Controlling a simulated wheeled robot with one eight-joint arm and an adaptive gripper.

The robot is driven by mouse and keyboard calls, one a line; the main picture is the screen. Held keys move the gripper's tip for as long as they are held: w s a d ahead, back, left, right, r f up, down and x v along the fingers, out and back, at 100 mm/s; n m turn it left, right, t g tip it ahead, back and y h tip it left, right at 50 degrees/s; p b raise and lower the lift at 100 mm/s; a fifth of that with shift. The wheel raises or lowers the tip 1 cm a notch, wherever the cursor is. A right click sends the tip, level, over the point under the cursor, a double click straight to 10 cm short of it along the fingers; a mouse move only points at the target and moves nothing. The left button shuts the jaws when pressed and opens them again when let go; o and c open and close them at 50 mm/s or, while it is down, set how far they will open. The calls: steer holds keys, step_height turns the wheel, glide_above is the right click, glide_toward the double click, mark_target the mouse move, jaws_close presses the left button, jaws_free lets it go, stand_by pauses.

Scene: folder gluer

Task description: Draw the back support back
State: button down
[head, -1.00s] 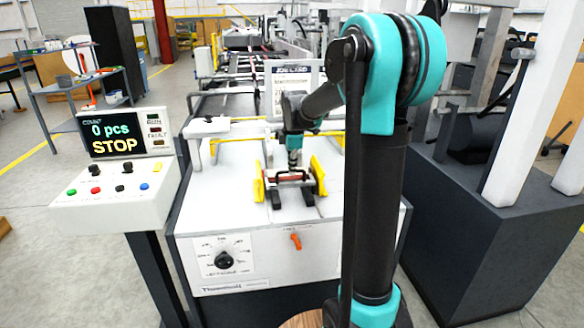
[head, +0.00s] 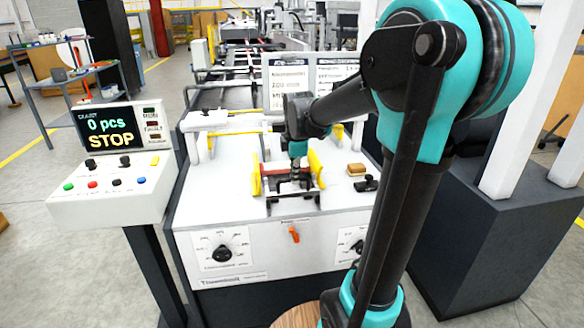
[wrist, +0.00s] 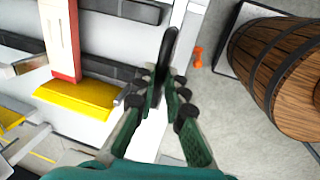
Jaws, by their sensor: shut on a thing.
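My gripper (head: 299,168) reaches down between two yellow side guides (head: 256,176) on the white feeder table (head: 225,212). In the wrist view its fingers (wrist: 163,92) are closed around a dark upright piece (wrist: 167,50), which looks like the handle of the back support. In the head view the black back support (head: 291,198) lies low between the guides, partly hidden by my gripper. A red bar (head: 281,178) shows beside the gripper. A yellow guide (wrist: 75,98) and a red-and-white piece (wrist: 62,40) show left in the wrist view.
An orange lever (head: 294,235) and dials (head: 222,252) are on the front panel. A tan block (head: 356,169) and a small black clamp (head: 366,184) are to the right on the table. The control panel (head: 118,180) reads STOP. A barrel (wrist: 282,65) shows in the wrist view.

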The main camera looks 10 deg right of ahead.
steer(key=shift+s, duration=1)
steer(key=c, duration=1.6)
jaws_free()
steer(key=shift+s, duration=0.1)
steer(key=r, duration=0.4)
steer(key=s+r, duration=0.1)
steer(key=r, duration=0.3)
steer(key=s+r, duration=0.1)
steer(key=r, duration=0.2)
steer(key=shift+s+r, duration=0.15)
steer(key=shift+r, duration=0.25)
